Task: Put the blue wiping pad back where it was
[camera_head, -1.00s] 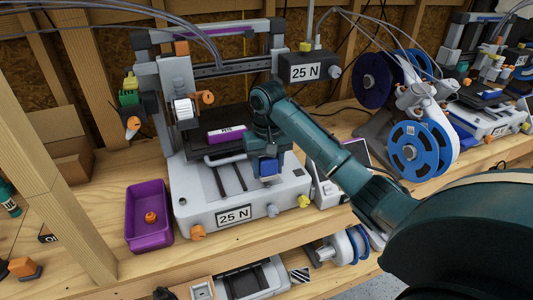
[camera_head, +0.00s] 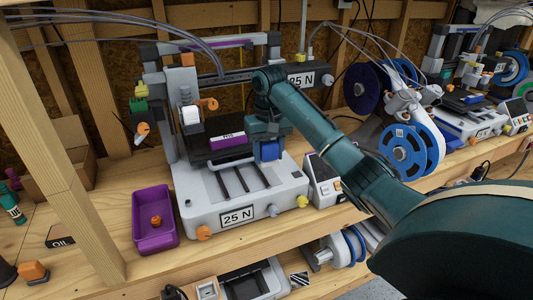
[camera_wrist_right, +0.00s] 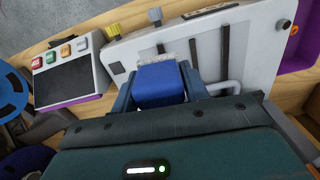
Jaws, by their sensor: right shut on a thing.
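My right gripper (camera_head: 267,146) is shut on the blue wiping pad (camera_head: 270,151), above the right side of the printer marked 25 N (camera_head: 203,206). In the right wrist view the pad (camera_wrist_right: 160,84) sits between the two fingers, with a pale fringed edge at its far end. The printer's pale base with dark slots lies beyond it in that view. I cannot tell whether the pad touches the printer. A purple block (camera_head: 228,140) with a white label lies on the dark print bed, left of the gripper. My left gripper is not in view.
A purple bin (camera_head: 153,240) holding an orange item stands left of the printer. A control box with buttons (camera_head: 322,178) is to its right, near blue spools (camera_head: 405,150). A wooden post (camera_head: 62,170) rises at left. My right arm crosses the right side.

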